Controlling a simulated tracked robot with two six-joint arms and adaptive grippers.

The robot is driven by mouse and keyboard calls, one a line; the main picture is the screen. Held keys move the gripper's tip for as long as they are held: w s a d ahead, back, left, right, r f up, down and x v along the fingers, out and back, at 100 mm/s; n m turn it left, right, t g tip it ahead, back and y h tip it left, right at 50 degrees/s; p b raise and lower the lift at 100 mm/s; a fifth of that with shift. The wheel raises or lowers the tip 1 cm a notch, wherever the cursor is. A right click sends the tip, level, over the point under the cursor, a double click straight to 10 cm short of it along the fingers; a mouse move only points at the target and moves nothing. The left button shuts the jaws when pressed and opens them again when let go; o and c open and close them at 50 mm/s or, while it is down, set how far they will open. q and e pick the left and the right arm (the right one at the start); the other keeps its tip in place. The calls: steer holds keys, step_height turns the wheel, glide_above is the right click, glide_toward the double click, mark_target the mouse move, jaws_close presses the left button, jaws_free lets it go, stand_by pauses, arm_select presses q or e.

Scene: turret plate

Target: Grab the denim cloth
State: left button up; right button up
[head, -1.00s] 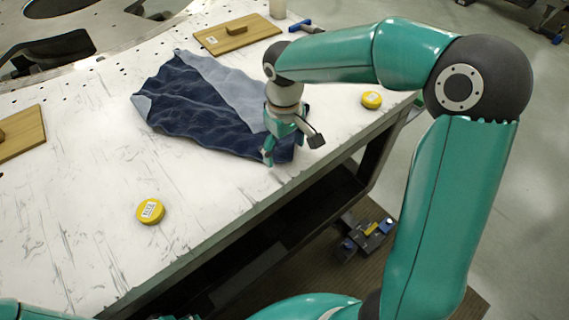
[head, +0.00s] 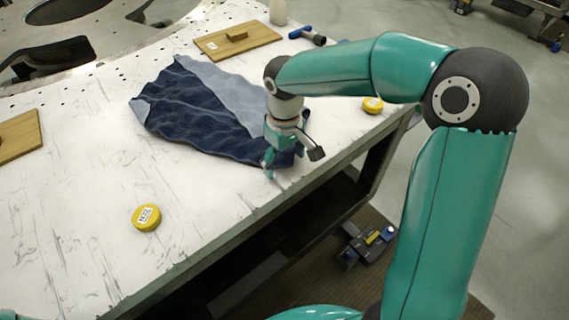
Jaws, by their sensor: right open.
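The denim cloth (head: 195,115) lies spread and wrinkled on the white table, dark blue with a lighter folded-over part towards the back right. My right gripper (head: 291,163) points down at the cloth's near right corner, close to the table's front edge. Its fingers are apart, one at the cloth's edge and one out to the right. Whether they touch the cloth cannot be told. Part of the cloth's right end is hidden behind the gripper. My left gripper is not in view.
The white table (head: 80,210) has a yellow tape roll (head: 147,217) at the front and another yellow roll (head: 373,105) to the right. A wooden board with a handle (head: 237,42) and a blue-black tool (head: 307,34) lie at the back. Another board (head: 18,136) is at left.

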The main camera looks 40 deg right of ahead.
steer(key=shift+f+b, duration=0.4)
steer(key=shift+f, duration=0.25)
steer(key=shift+r, duration=0.15)
steer(key=shift+c, duration=0.5)
steer(key=shift+s, duration=0.15)
steer(key=c, duration=0.8)
steer(key=shift+o, duration=0.2)
steer(key=shift+r+p, duration=0.25)
steer(key=shift+p, duration=0.2)
steer(key=shift+c, duration=0.2)
step_height(320, 180, up, 3)
steer(key=p, duration=0.2)
steer(key=shift+d+p, duration=0.15)
steer(key=shift+p, duration=0.15)
jaws_close()
step_height(320, 180, up, 8)
steer(key=p, duration=0.6)
steer(key=shift+r, duration=0.25)
